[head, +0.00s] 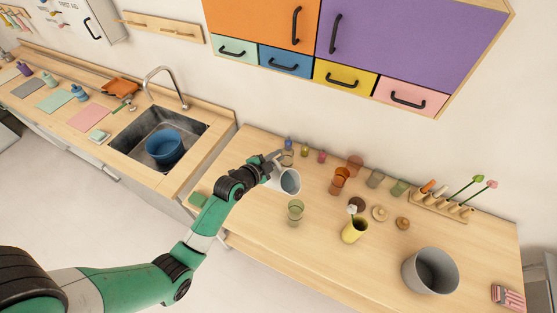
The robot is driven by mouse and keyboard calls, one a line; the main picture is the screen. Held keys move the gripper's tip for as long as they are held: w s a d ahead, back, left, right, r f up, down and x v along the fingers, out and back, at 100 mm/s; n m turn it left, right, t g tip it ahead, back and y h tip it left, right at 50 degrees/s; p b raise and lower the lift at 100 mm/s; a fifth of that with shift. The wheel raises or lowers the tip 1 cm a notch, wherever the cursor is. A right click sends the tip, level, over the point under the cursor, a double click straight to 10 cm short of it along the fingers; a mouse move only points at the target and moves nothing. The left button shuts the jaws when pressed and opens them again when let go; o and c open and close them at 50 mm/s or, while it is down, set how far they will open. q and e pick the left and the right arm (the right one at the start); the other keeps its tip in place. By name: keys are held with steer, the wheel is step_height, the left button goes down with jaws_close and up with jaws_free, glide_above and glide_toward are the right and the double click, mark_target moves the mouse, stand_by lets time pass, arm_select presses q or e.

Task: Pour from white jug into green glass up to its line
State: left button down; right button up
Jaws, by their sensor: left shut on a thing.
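The white jug (276,184) is held above the wooden counter, its open mouth facing the camera and the lower right; it looks tilted. My left gripper (273,164) is shut on it at its upper side, and the fingers are partly hidden. A clear greenish glass (295,213) stands upright on the counter just below and right of the jug, apart from it. Its line and any contents are too small to tell. Another green glass (398,188) stands farther right near the wall. My right gripper is not in view.
Orange cups (339,178) and small coloured bottles stand along the back. A yellow vase (354,231) with a white flower, wooden lids (380,213) and a grey bucket (431,271) are to the right. A sink (135,139) with a blue bowl is at left.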

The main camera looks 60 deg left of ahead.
arm_select(q)
steer(key=shift+w+d+m+y, duration=0.15)
steer(key=shift+d+m+y, duration=0.65)
steer(key=shift+m, duration=0.2)
stand_by(7.0)
